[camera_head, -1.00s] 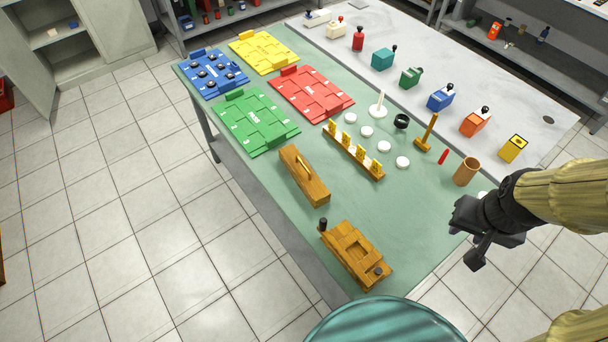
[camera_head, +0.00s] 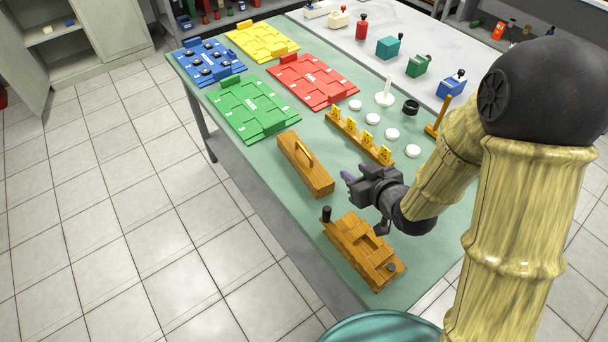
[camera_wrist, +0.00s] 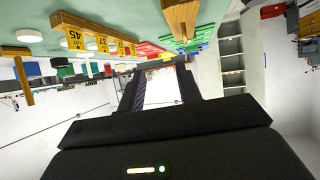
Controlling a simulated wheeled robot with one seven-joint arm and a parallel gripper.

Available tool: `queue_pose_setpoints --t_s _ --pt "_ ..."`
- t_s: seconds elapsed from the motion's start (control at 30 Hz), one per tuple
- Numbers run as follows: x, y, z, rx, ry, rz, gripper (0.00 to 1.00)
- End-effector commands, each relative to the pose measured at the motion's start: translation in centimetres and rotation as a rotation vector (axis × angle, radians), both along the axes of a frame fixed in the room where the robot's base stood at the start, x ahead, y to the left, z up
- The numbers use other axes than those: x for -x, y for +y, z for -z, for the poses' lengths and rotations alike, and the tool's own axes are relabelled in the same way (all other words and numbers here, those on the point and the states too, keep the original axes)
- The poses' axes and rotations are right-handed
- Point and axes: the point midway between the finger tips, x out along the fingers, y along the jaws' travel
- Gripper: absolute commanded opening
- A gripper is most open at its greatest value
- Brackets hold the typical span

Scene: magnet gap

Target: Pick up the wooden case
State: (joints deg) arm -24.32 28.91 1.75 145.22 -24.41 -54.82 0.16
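The wooden case (camera_head: 306,170) is a long brown box with an arched handle on top, lying on the green table just left of my gripper. In the wrist view, which looks upside down, the case (camera_wrist: 181,14) hangs at the top with its handle pointing down. My gripper (camera_head: 347,177) is to the right of the case, apart from it. In the wrist view my gripper (camera_wrist: 158,75) has its two dark fingers spread with nothing between them.
A second wooden piece with black knobs (camera_head: 362,250) lies at the near table edge. A wooden rack with yellow number tags (camera_head: 359,138) and several white discs (camera_head: 392,134) lie beyond the gripper. Green (camera_head: 253,108) and red (camera_head: 312,80) panels lie farther back.

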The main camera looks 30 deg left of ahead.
Motion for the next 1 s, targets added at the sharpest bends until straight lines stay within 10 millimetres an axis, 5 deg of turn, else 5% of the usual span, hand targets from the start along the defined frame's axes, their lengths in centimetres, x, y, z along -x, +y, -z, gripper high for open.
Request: queue_pose_setpoints --t_s 0.03,0.17,0.53,1.0 --pt "0.7 1.5 1.3 -0.035 -0.015 -0.045 0.35" --pt "1.8 3.6 1.5 -0.102 -0.045 -0.108 0.35" --pt "1.9 4.1 1.2 -0.115 -0.051 -0.118 0.35" --pt "-1.6 9.2 3.8 -0.113 -0.051 -0.117 0.35"
